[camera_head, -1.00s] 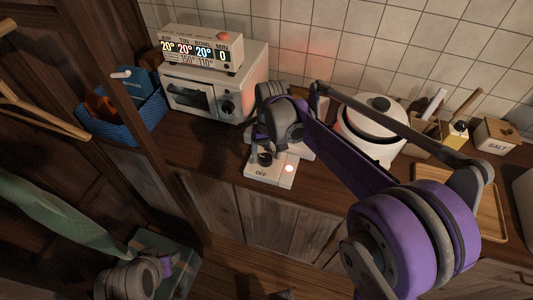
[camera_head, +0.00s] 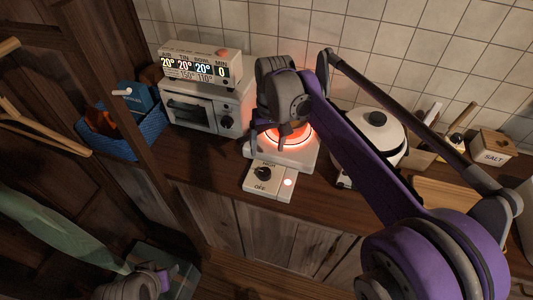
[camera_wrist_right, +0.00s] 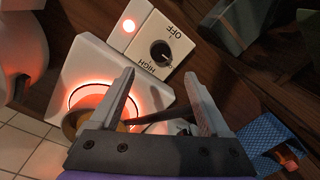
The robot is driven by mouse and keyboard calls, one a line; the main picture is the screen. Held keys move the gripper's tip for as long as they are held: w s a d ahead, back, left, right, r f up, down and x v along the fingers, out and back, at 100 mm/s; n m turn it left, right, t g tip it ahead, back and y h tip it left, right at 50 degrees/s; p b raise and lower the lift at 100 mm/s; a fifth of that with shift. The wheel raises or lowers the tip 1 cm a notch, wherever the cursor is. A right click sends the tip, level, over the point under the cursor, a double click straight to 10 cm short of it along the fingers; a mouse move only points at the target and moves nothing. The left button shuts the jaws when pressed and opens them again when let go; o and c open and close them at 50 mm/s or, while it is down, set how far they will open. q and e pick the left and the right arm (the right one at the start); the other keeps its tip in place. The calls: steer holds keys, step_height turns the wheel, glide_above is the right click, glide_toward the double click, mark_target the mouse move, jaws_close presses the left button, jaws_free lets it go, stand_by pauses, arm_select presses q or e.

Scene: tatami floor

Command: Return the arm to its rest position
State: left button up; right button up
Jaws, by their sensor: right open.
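My right arm (camera_head: 365,150) reaches over the counter from the lower right in the head view. Its right gripper (camera_head: 267,137) is open and empty, above the hot plate (camera_head: 304,158) and behind the control box. The hot plate's ring (camera_wrist_right: 88,90) glows red. The control box (camera_head: 266,181) has a dark knob (camera_wrist_right: 161,53) between OFF and HIGH marks and a lit red lamp (camera_wrist_right: 129,25). My left gripper (camera_head: 135,287) is at the bottom left, its fingers not clear.
A toaster oven (camera_head: 208,108) with a display box (camera_head: 200,65) on top stands left of the hot plate. A blue basket (camera_head: 125,138) is farther left. A white rice cooker (camera_head: 372,133), a salt box (camera_head: 493,147) and a wooden tray (camera_head: 447,192) are right. Tiled wall stands behind.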

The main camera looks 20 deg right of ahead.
steer(key=shift+r, duration=0.2)
stand_by(0.4)
steer(key=s+d+f+t+p, duration=0.1)
steer(key=s+f+t, duration=0.1)
steer(key=s, duration=0.8)
steer(key=s+d+f+t+p, duration=0.2)
steer(key=s+f+t, duration=0.1)
steer(key=s, duration=0.8)
steer(key=shift+d+f+h, duration=0.2)
steer(key=shift+f+h, duration=0.2)
steer(key=shift+f, duration=0.45)
